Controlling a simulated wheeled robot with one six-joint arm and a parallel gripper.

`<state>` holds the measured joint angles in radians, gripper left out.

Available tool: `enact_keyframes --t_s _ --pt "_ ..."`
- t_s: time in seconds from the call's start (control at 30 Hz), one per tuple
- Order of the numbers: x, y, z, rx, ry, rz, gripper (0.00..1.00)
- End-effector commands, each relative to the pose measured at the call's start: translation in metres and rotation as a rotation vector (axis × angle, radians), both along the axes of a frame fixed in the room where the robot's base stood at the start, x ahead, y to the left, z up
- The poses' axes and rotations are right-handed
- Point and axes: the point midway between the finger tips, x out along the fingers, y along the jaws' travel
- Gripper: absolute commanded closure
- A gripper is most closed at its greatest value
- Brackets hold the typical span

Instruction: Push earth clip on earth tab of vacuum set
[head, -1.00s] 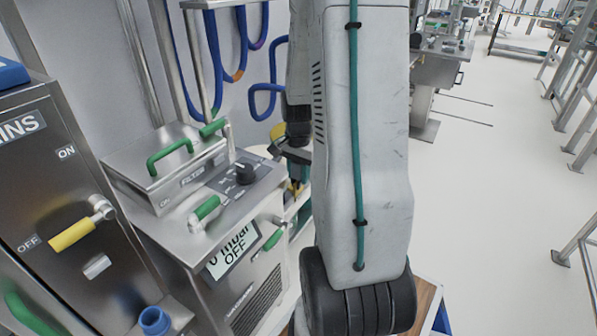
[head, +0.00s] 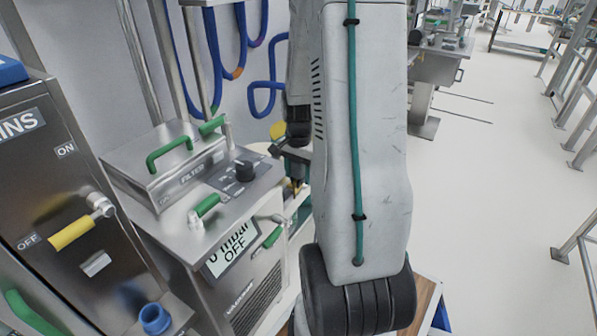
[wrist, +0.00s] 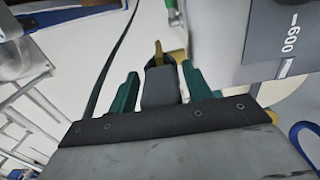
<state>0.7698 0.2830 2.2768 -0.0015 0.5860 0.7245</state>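In the wrist view my gripper (wrist: 160,72) has two green fingers, one on each side of a dark grey clip body with a brass-coloured tip, which I take to be the earth clip (wrist: 160,88). In the head view my gripper (head: 293,184) is small and partly hidden behind my arm, close to the right side of the vacuum set (head: 205,215). A bit of yellow shows at its tip. I cannot make out the earth tab.
A mains cabinet (head: 45,190) with a yellow lever stands at the left. Blue hoses (head: 215,50) hang behind. Open floor (head: 500,200) lies to the right.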

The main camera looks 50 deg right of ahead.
Motion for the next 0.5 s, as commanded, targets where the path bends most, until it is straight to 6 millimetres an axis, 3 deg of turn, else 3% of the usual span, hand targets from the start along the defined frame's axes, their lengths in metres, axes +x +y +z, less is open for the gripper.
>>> enact_keyframes --t_s 0.3,0.5 --pt "0.003 -0.001 0.005 -0.005 -0.007 0.001 0.44" --pt "0.003 -0.002 0.034 -0.008 -0.011 0.000 0.44"
